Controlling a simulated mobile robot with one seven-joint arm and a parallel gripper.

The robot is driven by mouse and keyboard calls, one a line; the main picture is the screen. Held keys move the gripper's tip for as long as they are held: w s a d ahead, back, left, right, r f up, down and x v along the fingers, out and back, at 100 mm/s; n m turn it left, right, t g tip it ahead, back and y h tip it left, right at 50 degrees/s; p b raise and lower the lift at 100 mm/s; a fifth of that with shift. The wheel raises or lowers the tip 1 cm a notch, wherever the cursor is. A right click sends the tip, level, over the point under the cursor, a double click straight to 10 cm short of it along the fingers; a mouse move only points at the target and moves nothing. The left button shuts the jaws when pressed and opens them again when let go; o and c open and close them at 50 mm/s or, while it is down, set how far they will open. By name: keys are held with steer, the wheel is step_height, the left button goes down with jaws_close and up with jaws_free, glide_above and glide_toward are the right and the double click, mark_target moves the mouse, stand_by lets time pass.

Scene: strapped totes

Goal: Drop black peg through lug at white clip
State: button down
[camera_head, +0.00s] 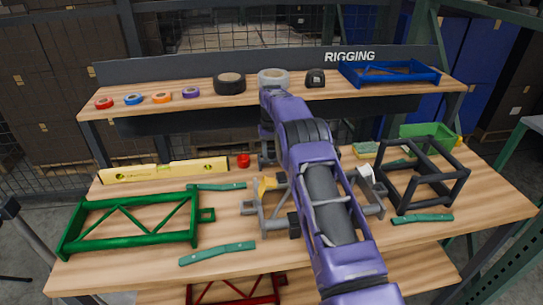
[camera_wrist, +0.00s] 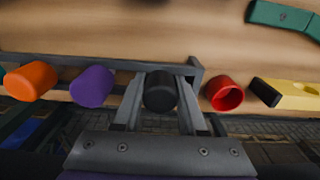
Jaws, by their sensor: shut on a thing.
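The black peg (camera_wrist: 160,92) sits between the two fingers of my gripper (camera_wrist: 160,84) in the wrist view, with the fingers shut on it. A grey rail (camera_wrist: 197,72) passes close by the fingertips. In the head view my purple arm hides the peg and most of the gripper. A grey frame (camera_head: 262,222) stands mid-table, partly behind my arm. It carries a white clip (camera_head: 366,173) on its right and a yellow clip (camera_head: 266,184) on its left. The lug at the white clip is too small to make out.
Purple (camera_wrist: 92,87), orange (camera_wrist: 31,81) and red (camera_wrist: 224,94) pegs stand beside the gripper. A green frame (camera_head: 128,246) lies left, a black frame (camera_head: 428,193) right. Green straps (camera_head: 217,253) lie in front. A yellow level (camera_head: 165,171) lies back left. A shelf (camera_head: 205,98) spans behind.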

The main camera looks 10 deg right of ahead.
mark_target(272, 148)
step_height(272, 148, up, 13)
steer(key=p, duration=0.3)
steer(key=shift+f, duration=0.15)
steer(key=shift+r, duration=1.1)
